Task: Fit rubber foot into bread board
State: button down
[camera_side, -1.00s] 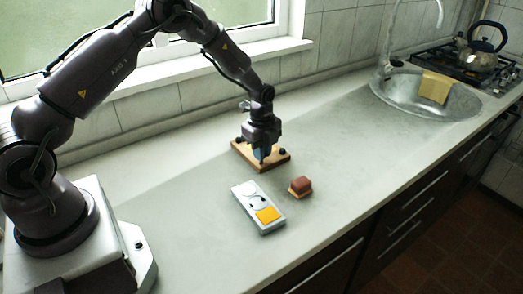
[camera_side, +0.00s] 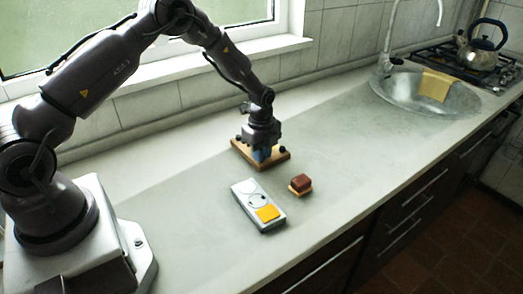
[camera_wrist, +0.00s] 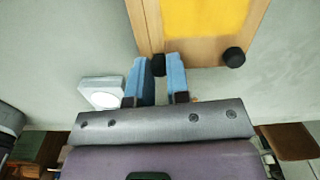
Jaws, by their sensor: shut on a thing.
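The bread board (camera_side: 242,156) lies on the counter below my gripper. In the wrist view the board (camera_wrist: 205,57) shows a wooden rim around a yellow middle. My gripper (camera_side: 262,158) is low over the board's near side, its blue fingers pointing down. In the wrist view my gripper (camera_wrist: 160,76) is shut on a black rubber foot (camera_wrist: 158,65), at a corner of the board. I cannot tell whether this foot is seated or only touching. Another black foot (camera_wrist: 233,56) sits at the neighbouring corner. Black feet also show at the board's left (camera_side: 238,139) and right (camera_side: 282,150) corners.
A grey tray (camera_side: 243,194) with a round part and an orange pad lies in front of the board. A brown block (camera_side: 301,182) on a wooden base stands to its right. The sink (camera_side: 400,98) is far right. The counter between is clear.

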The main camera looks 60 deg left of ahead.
jog(key=shift+f, duration=0.25)
jog(key=c, duration=1)
grip_release()
